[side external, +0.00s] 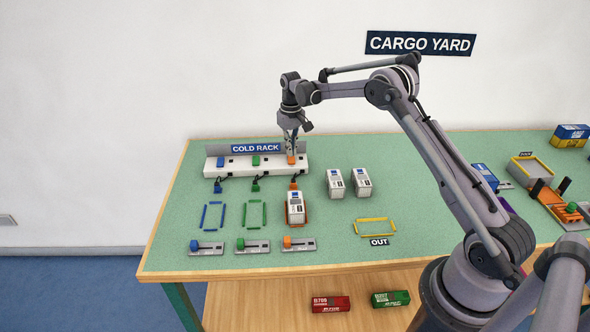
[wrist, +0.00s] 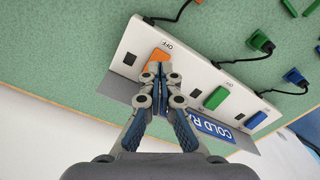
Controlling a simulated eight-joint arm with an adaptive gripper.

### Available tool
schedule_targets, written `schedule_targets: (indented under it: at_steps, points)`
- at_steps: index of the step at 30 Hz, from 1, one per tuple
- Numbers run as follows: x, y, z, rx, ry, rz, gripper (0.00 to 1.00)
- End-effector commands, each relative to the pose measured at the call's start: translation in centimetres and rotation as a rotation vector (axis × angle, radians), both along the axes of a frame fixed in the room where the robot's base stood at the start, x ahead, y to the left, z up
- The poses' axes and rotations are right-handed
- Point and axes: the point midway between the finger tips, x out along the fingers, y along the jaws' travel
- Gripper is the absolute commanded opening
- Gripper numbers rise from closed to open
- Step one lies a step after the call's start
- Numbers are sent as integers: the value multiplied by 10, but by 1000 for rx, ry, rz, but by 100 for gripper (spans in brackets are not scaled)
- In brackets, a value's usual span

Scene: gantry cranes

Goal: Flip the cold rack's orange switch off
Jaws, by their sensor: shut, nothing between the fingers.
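The cold rack (side external: 222,163) is a long white strip at the back left, with blue, green and orange switches on top. Its orange switch (side external: 291,160) is at the right end. In the wrist view the orange switch (wrist: 157,57) lies beside an "OFF" mark, partly hidden by my fingers. My gripper (side external: 291,151) points down at the orange switch, shut and empty. In the wrist view the fingertips (wrist: 160,74) overlap the switch's edge; I cannot tell whether they touch it or which way it is tilted.
A white container (side external: 295,206) stands in the orange frame, its orange plug (side external: 294,186) near the rack. Two white containers (side external: 335,184) (side external: 361,182) stand to the right. Sliders line the front edge, including one with an orange knob (side external: 287,241). Empty blue (side external: 204,216) and green frames are left.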

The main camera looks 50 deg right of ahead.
Motion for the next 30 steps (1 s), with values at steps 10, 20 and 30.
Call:
schedule_targets:
  at_steps: [10,20,30]
  points:
    - [0,0,25,0,0,0,0]
    - [0,0,43,0,0,0,0]
    - [0,1,45,0,-1,1,0]
